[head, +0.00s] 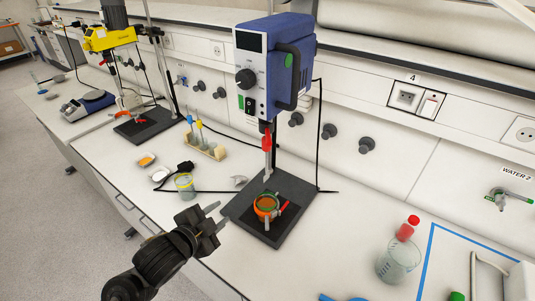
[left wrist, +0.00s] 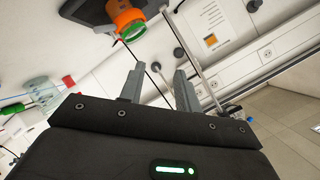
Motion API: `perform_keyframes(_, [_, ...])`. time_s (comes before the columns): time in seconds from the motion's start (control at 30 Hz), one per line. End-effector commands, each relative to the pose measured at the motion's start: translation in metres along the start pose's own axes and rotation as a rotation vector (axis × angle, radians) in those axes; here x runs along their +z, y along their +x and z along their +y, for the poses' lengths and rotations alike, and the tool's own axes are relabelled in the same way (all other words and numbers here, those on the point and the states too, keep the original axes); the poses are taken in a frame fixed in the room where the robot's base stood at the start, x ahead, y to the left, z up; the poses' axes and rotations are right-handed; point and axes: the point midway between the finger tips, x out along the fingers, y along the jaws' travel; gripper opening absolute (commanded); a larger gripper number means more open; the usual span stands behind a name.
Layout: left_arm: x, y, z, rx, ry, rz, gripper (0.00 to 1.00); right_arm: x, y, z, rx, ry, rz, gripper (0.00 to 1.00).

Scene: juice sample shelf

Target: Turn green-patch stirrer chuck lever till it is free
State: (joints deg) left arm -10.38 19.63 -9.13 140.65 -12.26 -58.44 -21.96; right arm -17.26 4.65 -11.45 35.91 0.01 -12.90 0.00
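The blue stirrer (head: 275,62) with a green patch on its side stands over a dark base plate (head: 290,185). Its red chuck lever (head: 266,140) hangs below the motor housing, beside the shaft. An orange cup-like holder (head: 266,206) with a red handle sits on the base plate; an orange part also shows at the top of the left wrist view (left wrist: 125,17). My left gripper (head: 220,214) is in front of the base plate, left of the orange holder and well below the lever. Its fingers are apart with nothing between them. My right gripper is out of view.
A yellow stirrer (head: 108,38) stands at the back left. A wooden vial rack (head: 205,150) and a glass jar (head: 185,184) are left of the blue stirrer. The white bench front left is clear.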

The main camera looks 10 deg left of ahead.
Motion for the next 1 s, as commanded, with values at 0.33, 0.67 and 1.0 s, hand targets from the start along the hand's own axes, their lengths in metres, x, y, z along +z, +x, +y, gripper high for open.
perform_keyframes(0.33, [-0.139,-0.030,-0.095,-0.308,0.656,0.485,0.33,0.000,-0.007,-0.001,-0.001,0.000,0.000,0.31])
perform_keyframes(0.67, [-0.146,-0.029,-0.096,-0.326,0.691,0.513,0.33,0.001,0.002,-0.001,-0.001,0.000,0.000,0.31])
perform_keyframes(1.0, [-0.157,-0.007,-0.097,-0.333,0.692,0.510,0.33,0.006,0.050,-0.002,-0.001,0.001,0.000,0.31])
